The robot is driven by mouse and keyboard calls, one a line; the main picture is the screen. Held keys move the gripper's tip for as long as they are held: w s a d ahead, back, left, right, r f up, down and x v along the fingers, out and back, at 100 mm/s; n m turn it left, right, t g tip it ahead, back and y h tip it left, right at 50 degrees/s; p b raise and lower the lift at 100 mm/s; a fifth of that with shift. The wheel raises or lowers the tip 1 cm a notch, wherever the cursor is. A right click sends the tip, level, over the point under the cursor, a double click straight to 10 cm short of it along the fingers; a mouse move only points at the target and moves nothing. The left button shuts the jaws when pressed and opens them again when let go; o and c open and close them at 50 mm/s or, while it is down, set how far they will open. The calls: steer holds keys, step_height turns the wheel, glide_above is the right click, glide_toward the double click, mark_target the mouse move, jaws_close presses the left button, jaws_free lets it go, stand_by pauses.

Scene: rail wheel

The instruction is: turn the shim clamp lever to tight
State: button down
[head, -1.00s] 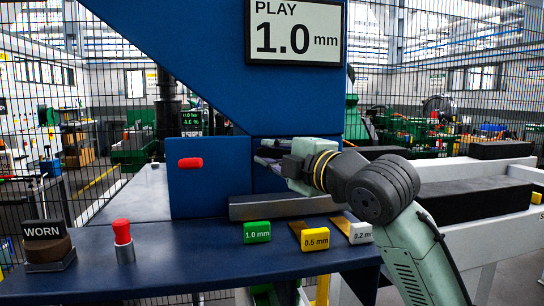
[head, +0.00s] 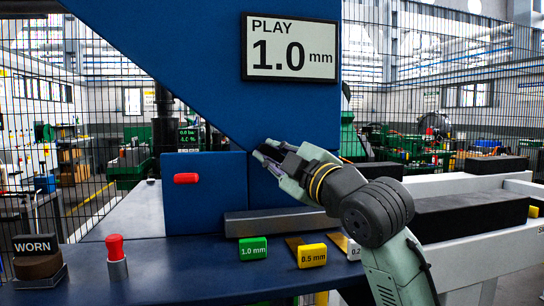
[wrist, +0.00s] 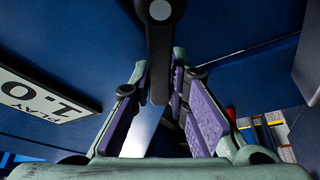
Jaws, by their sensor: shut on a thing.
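The shim clamp lever (wrist: 160,60) shows in the wrist view as a dark bar hanging from a round pivot with a light centre. Its lower end lies between the purple pads of my gripper (wrist: 160,95), which is shut on it. In the head view my gripper (head: 266,154) reaches up and left against the blue machine front, just below the slanted blue panel. The lever is mostly hidden there by my fingers. No tight or loose marking can be read.
A PLAY 1.0 mm sign (head: 290,47) hangs above. A grey bar (head: 275,222) lies below my gripper, behind green 1.0 mm (head: 253,248) and yellow 0.5 mm (head: 312,256) shims. A red-topped post (head: 116,258) and WORN block (head: 36,258) stand at left.

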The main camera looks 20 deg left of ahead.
steer(key=c, duration=1.5)
jaws_free()
steer(key=shift+c, duration=0.2)
steer(key=v, duration=1.2)
steer(key=shift+c, duration=0.3)
